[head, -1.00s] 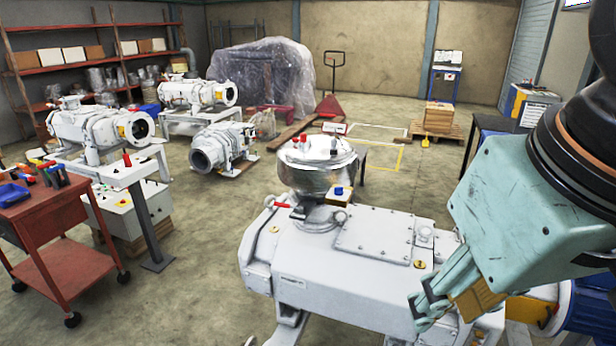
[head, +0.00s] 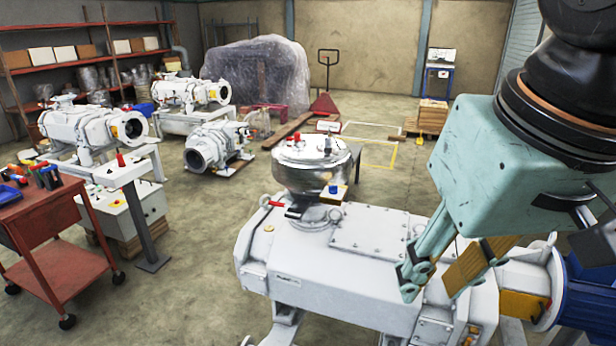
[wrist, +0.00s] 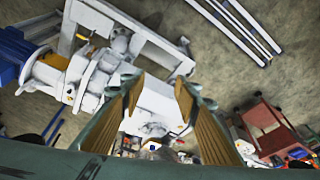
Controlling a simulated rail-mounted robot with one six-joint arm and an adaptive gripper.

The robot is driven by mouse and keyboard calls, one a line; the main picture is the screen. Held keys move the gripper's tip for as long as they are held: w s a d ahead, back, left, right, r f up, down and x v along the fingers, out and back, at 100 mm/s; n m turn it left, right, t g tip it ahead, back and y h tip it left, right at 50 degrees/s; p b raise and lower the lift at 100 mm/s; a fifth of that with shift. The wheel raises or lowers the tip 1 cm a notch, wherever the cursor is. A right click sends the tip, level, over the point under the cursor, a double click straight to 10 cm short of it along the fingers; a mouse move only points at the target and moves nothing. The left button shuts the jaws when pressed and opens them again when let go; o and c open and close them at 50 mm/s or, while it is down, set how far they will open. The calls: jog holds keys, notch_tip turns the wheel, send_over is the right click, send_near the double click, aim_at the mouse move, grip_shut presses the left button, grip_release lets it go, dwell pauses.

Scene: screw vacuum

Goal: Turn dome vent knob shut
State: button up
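The shiny metal dome (head: 312,172) stands on top of the white pump (head: 330,285) in the head view. A small red knob (head: 327,146) stands upright on the dome's top; its turn position is too small to tell.
A red tool cart (head: 50,235) stands at the left, near a white control box (head: 122,210). Similar white pumps (head: 95,128) stand behind. A blue motor (head: 590,295) is at the right end of the pump. Open floor lies behind the dome.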

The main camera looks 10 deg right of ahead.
jog(key=w+r+m+g+p, duration=0.1)
jog(key=w+r+m, duration=0.35)
jog(key=w, duration=0.95)
jog(key=m+g+y+p, duration=0.4)
jog(key=m+p, duration=0.1)
jog(key=m, duration=0.4)
send_over(334, 186)
jog(key=w+d, duration=0.1)
jog(key=d, duration=0.4)
notch_tip(334, 186, down, 6)
jog(key=f, duration=0.1)
jog(key=shift+w+d+f+m, duration=0.1)
jog(key=shift+w+d+m, duration=0.15)
jog(key=shift+w, duration=0.2)
jog(key=shift+f, duration=0.15)
jog(key=shift+b+x, duration=0.85)
jog(key=shift+x, duration=5.9)
jog(key=shift+a, duration=0.1)
jog(key=c, duration=0.8)
